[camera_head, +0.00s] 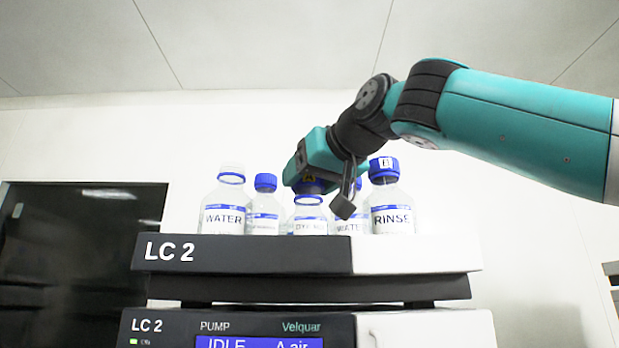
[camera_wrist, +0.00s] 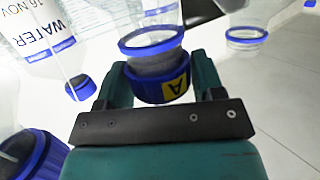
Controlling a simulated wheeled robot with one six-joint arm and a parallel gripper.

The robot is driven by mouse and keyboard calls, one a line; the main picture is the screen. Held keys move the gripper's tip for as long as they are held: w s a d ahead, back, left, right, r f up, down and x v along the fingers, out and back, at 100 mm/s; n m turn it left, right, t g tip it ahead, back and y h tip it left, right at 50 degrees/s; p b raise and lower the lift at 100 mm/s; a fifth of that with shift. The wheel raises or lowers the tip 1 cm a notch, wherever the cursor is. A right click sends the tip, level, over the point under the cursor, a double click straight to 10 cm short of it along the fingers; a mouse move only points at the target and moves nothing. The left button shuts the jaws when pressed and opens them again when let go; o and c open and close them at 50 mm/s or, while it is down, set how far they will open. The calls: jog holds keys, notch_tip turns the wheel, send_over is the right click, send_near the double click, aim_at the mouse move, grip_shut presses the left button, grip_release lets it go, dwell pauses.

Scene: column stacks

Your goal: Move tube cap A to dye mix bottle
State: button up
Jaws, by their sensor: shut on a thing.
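Tube cap A (camera_head: 308,187) is blue with a yellow label marked A. It also shows in the wrist view (camera_wrist: 158,84), between my fingers. My gripper (camera_head: 324,188) is shut on it, with one finger on each side in the wrist view (camera_wrist: 158,76). The dye mix bottle (camera_head: 307,226) stands directly below the cap on top of the LC 2 unit. A blue ring shows around its neck, just under the cap. I cannot tell whether the cap touches the bottle mouth. My near finger partly hides the cap's right side in the head view.
The bottles stand close together.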

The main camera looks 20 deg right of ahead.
jog(key=shift+f+b, duration=0.4)
jog(key=shift+f, duration=0.1)
dwell(0.5)
jog(key=o, duration=1)
